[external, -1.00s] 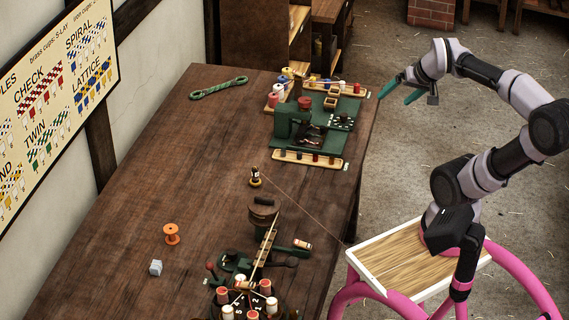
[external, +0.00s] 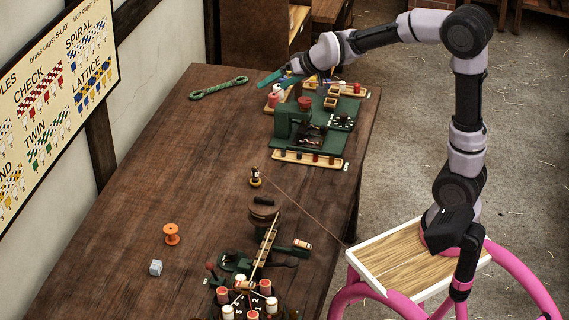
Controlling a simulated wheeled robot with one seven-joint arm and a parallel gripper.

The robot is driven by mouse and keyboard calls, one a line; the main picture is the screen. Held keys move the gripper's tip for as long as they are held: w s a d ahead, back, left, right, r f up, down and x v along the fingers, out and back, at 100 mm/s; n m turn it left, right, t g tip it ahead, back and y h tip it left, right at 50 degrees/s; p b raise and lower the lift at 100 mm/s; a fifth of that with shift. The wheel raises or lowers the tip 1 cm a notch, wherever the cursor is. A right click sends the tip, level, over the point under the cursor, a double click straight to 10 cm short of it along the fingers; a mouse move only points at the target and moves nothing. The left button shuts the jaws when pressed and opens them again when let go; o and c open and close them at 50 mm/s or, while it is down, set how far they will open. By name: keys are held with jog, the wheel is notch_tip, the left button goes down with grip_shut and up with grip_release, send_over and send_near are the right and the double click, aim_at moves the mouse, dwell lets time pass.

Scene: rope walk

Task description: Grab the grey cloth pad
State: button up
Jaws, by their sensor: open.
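A small grey block-shaped item (external: 155,267), the only grey thing that looks like the cloth pad, lies on the near left part of the wooden table (external: 190,130). Its cloth texture is too small to make out. My gripper (external: 275,79) has teal fingers and hangs over the far end of the table, near the spools. It is open, far from the grey item, and I see nothing held in it. Part of the gripper is hidden by its own wrist.
An orange spool (external: 172,234) stands just behind the grey item. A green machine (external: 305,125) stands at the far right, and a spool carousel (external: 246,300) at the near edge. A green rope hank (external: 218,88) lies at the back. The table's left middle is clear.

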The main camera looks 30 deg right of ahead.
jog(key=w+a+f+n, duration=0.1)
jog(key=w+a+f, duration=0.15)
jog(key=a, duration=0.25)
jog(key=w+a+f, duration=0.1)
jog(key=a+f, duration=0.2)
jog(key=a, duration=0.3)
jog(key=n+t+y, duration=0.2)
jog(key=n, duration=0.3)
send_over(153, 267)
jog(key=s+d, duration=0.3)
jog(key=s, duration=0.2)
notch_tip(153, 267, down, 31)
jog(key=f, duration=0.8)
jog(key=shift+w+f, duration=0.2)
jog(key=shift+w, duration=0.2)
jog(key=shift+x, duration=3.4)
jog(key=c, duration=1.4)
